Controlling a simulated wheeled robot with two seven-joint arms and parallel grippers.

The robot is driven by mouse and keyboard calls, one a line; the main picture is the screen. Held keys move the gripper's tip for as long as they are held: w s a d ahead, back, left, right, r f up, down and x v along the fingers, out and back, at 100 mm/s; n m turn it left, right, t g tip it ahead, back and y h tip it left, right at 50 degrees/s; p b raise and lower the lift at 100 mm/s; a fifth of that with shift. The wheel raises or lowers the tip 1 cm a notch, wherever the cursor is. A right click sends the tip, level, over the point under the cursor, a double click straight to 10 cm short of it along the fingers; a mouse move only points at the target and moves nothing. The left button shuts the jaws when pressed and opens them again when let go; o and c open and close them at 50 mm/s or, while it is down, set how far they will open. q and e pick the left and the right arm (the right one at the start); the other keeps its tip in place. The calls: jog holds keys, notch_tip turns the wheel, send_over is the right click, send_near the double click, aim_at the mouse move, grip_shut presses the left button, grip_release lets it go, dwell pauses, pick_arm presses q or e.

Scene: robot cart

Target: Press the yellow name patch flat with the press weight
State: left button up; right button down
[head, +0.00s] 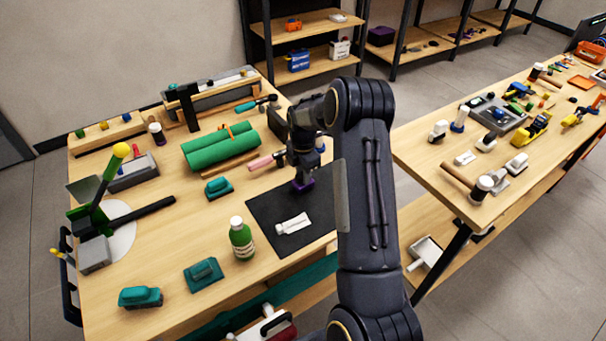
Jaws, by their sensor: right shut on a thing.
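My right arm reaches in from the bottom right, and its gripper (302,170) points down over the dark mat (265,208). It is shut on a small purple block (304,185), probably the press weight. The block is low at the mat; I cannot tell whether it touches. I see no yellow name patch; it may be hidden under the block or behind my arm. A white tube-like thing (292,224) lies on the mat, in front of the gripper. My left gripper is not in view.
A green bottle (241,240) stands left of the mat. Teal blocks (203,273) sit on the wooden table (175,230). Green rolls (215,150) and a pink-handled tool (265,160) lie behind. A second cluttered table (425,160) stands right. Bare tabletop shows left of the bottle.

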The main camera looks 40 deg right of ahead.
jog(key=shift+r+p, duration=2.45)
jog(key=shift+r, duration=1.95)
